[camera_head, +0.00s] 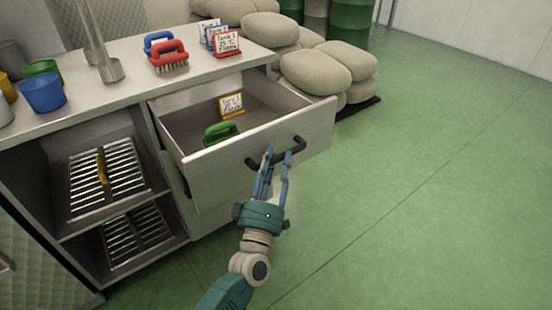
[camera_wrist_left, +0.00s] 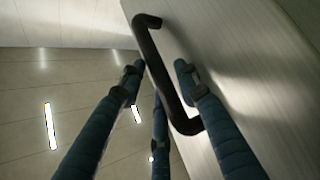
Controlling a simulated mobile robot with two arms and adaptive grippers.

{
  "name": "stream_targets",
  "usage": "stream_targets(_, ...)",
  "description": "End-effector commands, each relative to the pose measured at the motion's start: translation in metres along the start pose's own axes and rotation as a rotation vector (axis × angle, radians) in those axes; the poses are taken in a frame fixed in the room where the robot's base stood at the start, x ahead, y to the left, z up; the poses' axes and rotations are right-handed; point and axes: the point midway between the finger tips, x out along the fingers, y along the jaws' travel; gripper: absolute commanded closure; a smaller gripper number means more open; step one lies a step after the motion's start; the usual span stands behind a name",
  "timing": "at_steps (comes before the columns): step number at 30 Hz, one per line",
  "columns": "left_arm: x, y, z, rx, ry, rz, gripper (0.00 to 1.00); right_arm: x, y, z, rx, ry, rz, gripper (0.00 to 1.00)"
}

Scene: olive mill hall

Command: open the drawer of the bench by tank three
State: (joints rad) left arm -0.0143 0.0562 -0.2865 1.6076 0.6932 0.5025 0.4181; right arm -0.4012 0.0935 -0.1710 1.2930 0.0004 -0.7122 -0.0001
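The bench drawer (camera_head: 257,151) stands pulled well out of the bench (camera_head: 118,94), with its inside showing. Its dark bar handle (camera_head: 300,146) is on the front panel; it also shows in the left wrist view (camera_wrist_left: 163,70). My left gripper (camera_head: 278,152) is at the handle. In the left wrist view its blue fingers (camera_wrist_left: 160,68) stand apart on both sides of the bar, with small gaps visible, so it looks open around the handle. A green brush (camera_head: 221,133) and a yellow-framed card (camera_head: 231,105) are in the drawer. My right gripper is not in view.
On the bench top are a red brush (camera_head: 168,55), a blue brush (camera_head: 158,40), framed tank cards (camera_head: 226,43) and a blue cup (camera_head: 43,93). Racks (camera_head: 105,178) fill the open shelves. Stacked sacks (camera_head: 316,71) stand behind the drawer. Green floor (camera_head: 430,180) at right is clear.

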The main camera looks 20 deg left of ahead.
Motion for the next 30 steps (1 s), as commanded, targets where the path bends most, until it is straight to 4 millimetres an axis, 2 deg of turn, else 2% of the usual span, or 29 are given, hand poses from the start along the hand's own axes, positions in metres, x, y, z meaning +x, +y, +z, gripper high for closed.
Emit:
stream_targets(12,-0.083,-0.001,0.001,0.002,-0.004,-0.004,0.68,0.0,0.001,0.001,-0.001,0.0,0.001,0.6)
stream_targets(16,-0.102,-0.002,0.0,0.002,-0.002,-0.004,0.68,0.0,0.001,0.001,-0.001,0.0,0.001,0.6)
stream_targets(21,-0.114,-0.001,0.0,0.001,-0.001,-0.002,0.68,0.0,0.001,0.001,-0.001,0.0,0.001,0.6)
stream_targets(30,-0.116,-0.001,0.0,0.001,0.0,-0.001,0.68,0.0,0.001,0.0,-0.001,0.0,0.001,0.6)
